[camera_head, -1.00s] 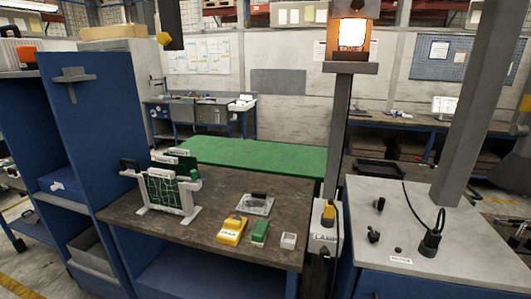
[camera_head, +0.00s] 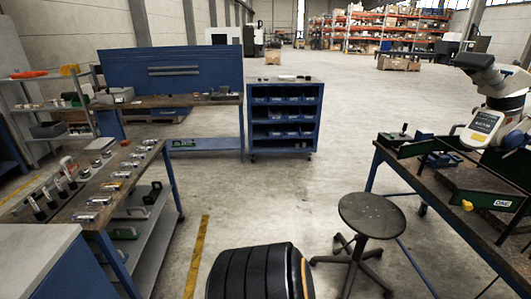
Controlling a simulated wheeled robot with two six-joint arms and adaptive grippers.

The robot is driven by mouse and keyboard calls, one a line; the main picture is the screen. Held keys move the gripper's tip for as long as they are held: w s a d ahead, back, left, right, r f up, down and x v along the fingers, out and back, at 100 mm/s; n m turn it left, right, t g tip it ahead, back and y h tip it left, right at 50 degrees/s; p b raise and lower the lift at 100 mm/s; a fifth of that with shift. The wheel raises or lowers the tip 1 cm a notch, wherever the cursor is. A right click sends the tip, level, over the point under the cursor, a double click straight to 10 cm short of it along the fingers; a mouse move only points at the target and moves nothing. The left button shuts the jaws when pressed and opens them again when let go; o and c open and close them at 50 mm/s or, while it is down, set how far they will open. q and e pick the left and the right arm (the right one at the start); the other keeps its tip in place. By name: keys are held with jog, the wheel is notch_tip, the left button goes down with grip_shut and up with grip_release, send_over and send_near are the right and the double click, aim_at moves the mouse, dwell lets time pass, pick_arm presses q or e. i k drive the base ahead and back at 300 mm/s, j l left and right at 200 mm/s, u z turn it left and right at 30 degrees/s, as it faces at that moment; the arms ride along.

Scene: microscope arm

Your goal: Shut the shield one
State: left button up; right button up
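A green and black shield with a label reading ONE (camera_head: 502,203) is at the lower right, on the dark bench top (camera_head: 432,190). It sits in front of a white microscope (camera_head: 507,100), with a yellow knob-like tip at its left end. I cannot tell for certain whether it stands open or shut. Another dark green panel (camera_head: 432,145) stands behind it, near the microscope's base. The right side of this setup is cut off by the picture edge. Neither of my grippers is in view.
A round dark stool (camera_head: 372,217) stands on the floor just left of the microscope bench. A workbench with small parts (camera_head: 118,178) is at the left. A blue bin cabinet (camera_head: 285,118) stands further back. Open floor lies between the benches.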

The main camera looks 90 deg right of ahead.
aim_at(470, 198)
jog(key=z, duration=4.5)
